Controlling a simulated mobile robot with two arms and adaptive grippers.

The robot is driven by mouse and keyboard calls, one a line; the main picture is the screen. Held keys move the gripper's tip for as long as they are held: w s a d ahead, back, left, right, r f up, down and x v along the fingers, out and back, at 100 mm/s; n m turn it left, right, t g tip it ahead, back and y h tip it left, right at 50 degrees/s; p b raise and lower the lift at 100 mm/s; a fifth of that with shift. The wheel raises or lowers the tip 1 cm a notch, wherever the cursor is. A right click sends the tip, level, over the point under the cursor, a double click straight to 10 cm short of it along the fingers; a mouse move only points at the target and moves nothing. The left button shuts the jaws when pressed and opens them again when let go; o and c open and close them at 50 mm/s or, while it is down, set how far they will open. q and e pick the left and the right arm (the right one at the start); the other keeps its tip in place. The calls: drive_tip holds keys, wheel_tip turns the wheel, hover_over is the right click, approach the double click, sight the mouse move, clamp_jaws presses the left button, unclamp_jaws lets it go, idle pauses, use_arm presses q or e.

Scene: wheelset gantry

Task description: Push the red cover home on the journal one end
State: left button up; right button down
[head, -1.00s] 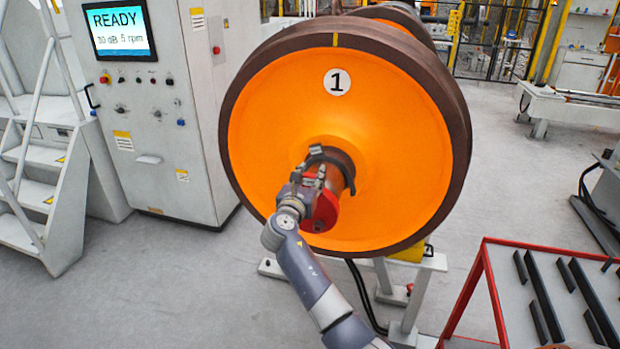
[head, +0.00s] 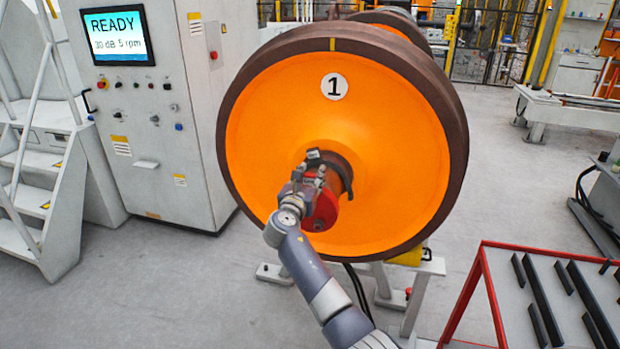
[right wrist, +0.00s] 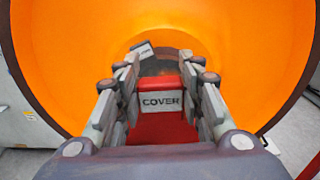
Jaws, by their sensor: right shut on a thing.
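The red cover (head: 322,212) sits at the outer end of the journal (head: 340,172), which stands out from the orange wheel marked 1 (head: 400,140). My right gripper (head: 314,172) is at the cover, its fingers reaching along it toward the wheel. In the right wrist view the cover's block (right wrist: 161,101), labelled COVER, lies between the two fingers of the right gripper (right wrist: 160,95), which is shut on it. The arm and hand hide part of the cover, and I cannot tell whether it is fully seated. My left gripper is not in view.
A control cabinet (head: 160,180) with a READY screen (head: 118,37) stands at the left, beside white steps (head: 35,185). A red-edged table (head: 485,290) with dark bars is at the lower right. The wheel rests over a stand (head: 410,290).

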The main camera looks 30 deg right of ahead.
drive_tip(key=c, duration=1)
unclamp_jaws()
drive_tip(key=shift+r, duration=0.1)
drive_tip(key=shift+s+a, duration=0.1)
drive_tip(key=shift+a, duration=0.05)
drive_tip(key=shift+s+a, duration=0.2)
drive_tip(key=shift+a, duration=0.05)
drive_tip(key=v, duration=1.1)
